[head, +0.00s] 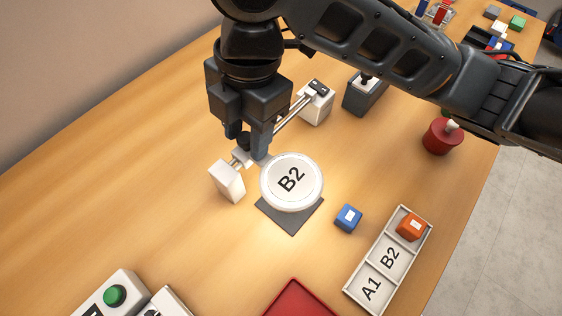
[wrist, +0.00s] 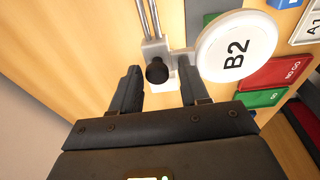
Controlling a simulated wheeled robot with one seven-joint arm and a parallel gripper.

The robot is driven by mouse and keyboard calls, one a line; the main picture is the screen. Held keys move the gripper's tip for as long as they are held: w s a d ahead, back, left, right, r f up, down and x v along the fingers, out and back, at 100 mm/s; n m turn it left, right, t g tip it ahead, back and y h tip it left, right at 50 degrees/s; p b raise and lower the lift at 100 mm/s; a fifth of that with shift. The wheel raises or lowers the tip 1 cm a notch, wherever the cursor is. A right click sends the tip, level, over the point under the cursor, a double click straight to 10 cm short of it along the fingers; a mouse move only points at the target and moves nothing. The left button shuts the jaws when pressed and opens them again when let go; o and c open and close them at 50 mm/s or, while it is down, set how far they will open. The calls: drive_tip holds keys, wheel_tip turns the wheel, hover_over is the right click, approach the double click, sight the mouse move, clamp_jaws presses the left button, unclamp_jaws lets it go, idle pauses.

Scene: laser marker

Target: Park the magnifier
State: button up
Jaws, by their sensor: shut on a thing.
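The magnifier (head: 292,182) is a round white-rimmed lens on a carriage that rides on twin metal rails (head: 294,117) between two white posts. Its lens stands over a dark square pad (head: 290,213), near the front post (head: 227,181), and reads "B2". In the wrist view the lens (wrist: 236,46) is to the right of the carriage's black knob (wrist: 157,71). My gripper (head: 258,152) is shut on the magnifier's carriage at the knob. In the wrist view its fingers (wrist: 160,82) stand either side of the knob; the exact contact is hard to see.
A blue block (head: 348,218) lies right of the pad. A pale tray (head: 357,292) marked A1 and B2 holds an orange block (head: 411,227) in its far compartment. A green button box (head: 115,296) and red panel (head: 297,304) are in front. The left tabletop is clear.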

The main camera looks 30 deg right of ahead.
wheel_tip(320, 180, down, 2)
drive_tip(key=shift+a+f, duration=0.1)
drive_tip(key=shift+w+d+b, duration=0.45)
drive_tip(key=shift+w+d, duration=0.25)
drive_tip(key=shift+d, duration=1)
drive_tip(key=shift+w+d+b, duration=0.5)
drive_tip(key=shift+w+d, duration=0.25)
drive_tip(key=shift+d, duration=0.9)
drive_tip(key=shift+w+d+b, duration=0.45)
drive_tip(key=shift+w+d, duration=0.25)
drive_tip(key=shift+d, duration=1)
drive_tip(key=o, duration=0.5)
drive_tip(key=shift+a, duration=0.1)
wheel_tip(320, 180, up, 8)
drive_tip(key=p, duration=0.6)
drive_tip(key=shift+w+f+p, duration=0.15)
drive_tip(key=shift+f+p, duration=0.05)
drive_tip(key=shift+p, duration=0.1)
